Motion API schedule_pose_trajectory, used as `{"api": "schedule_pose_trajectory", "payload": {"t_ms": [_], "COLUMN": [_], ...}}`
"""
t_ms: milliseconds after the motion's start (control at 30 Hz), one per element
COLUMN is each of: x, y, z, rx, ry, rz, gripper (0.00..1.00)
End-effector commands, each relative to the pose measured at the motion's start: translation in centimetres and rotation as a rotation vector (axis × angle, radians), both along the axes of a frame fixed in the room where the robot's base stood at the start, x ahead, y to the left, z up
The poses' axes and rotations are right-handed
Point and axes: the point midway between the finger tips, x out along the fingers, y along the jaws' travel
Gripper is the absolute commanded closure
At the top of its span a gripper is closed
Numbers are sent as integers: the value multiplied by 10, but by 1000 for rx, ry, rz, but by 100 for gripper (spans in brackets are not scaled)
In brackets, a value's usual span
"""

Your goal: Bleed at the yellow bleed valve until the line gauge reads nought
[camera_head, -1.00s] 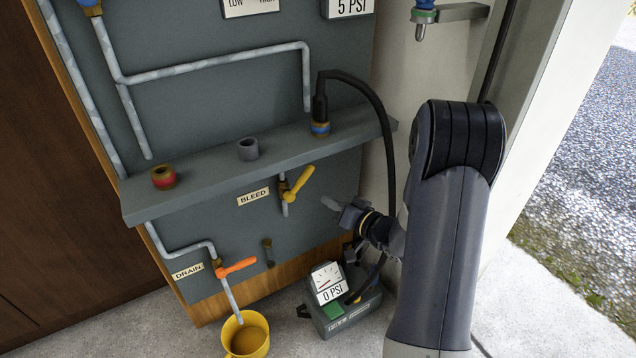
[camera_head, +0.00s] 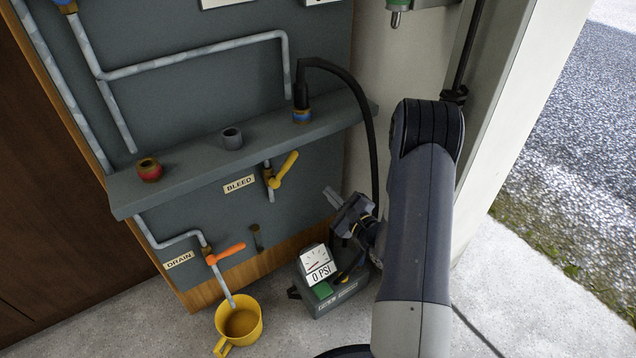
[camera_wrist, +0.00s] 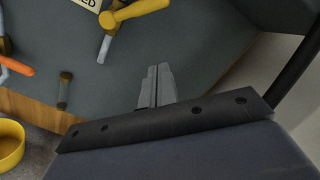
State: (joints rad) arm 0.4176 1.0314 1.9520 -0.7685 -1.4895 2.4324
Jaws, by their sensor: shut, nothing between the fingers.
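The yellow bleed valve (camera_head: 283,172) is mounted on the grey panel under the shelf, beside a label reading BLEED (camera_head: 239,184). Its handle slants up to the right. It also shows at the top of the wrist view (camera_wrist: 132,13). My gripper (camera_head: 331,194) is shut and empty, to the lower right of the valve and apart from it. In the wrist view its closed fingers (camera_wrist: 158,84) point up towards the panel. A gauge (camera_head: 317,264) on the green-grey box on the floor reads 0 PSI. The gauge plates at the top edge are cut off, so their readings are hidden.
An orange drain valve (camera_head: 225,254) sits lower left, with a yellow cup (camera_head: 239,323) under its pipe. The shelf (camera_head: 190,165) juts out above the bleed valve and bears red and grey fittings. A black hose (camera_head: 366,110) hangs between the panel and my arm.

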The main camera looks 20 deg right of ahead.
Motion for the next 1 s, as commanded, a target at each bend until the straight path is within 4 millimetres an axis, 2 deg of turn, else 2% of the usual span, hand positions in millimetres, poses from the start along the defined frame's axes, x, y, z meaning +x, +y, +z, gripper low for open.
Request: {"api": "schedule_pose_trajectory", "payload": {"t_ms": [433,700,1000], "x": [85,84,83], "y": [33,57,61], "z": [2,26,30], "rx": [-5,-3,-4], "ry": [-5,-3,-1], "rz": [5,3,1], "gripper": [100,100,100]}}
